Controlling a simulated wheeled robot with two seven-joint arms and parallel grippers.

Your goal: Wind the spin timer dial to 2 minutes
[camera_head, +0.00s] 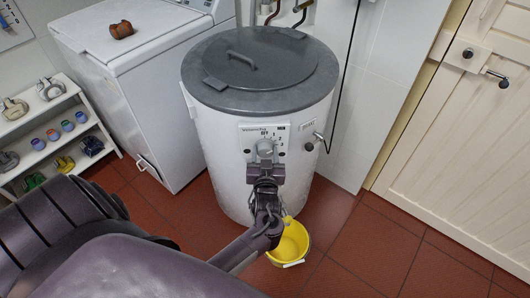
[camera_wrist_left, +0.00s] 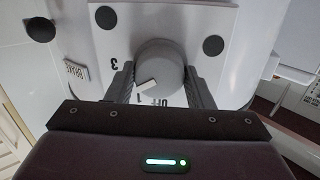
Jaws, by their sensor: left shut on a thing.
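The spin timer dial (camera_head: 265,147) is a round grey knob on the white front panel of the drum-shaped spin dryer (camera_head: 230,160). In the left wrist view the dial (camera_wrist_left: 162,62) sits between the two dark fingers of my left gripper (camera_wrist_left: 160,76), which is shut on its sides. The dial's white pointer mark (camera_wrist_left: 147,87) points to the lower left, close to the printed 1. OFF and 3 are also readable there; the 2 is hidden, apparently behind a finger. In the head view my left gripper (camera_head: 265,162) covers the panel below the dial. My right gripper is not in view.
A yellow bucket (camera_head: 291,243) stands on the red tile floor below the panel. A white washing machine (camera_head: 115,95) and a shelf (camera_head: 97,126) of small items stand to the left. A knob marked BRAKE (camera_wrist_left: 40,30) shows beside the panel. A white door (camera_head: 460,140) is at the right.

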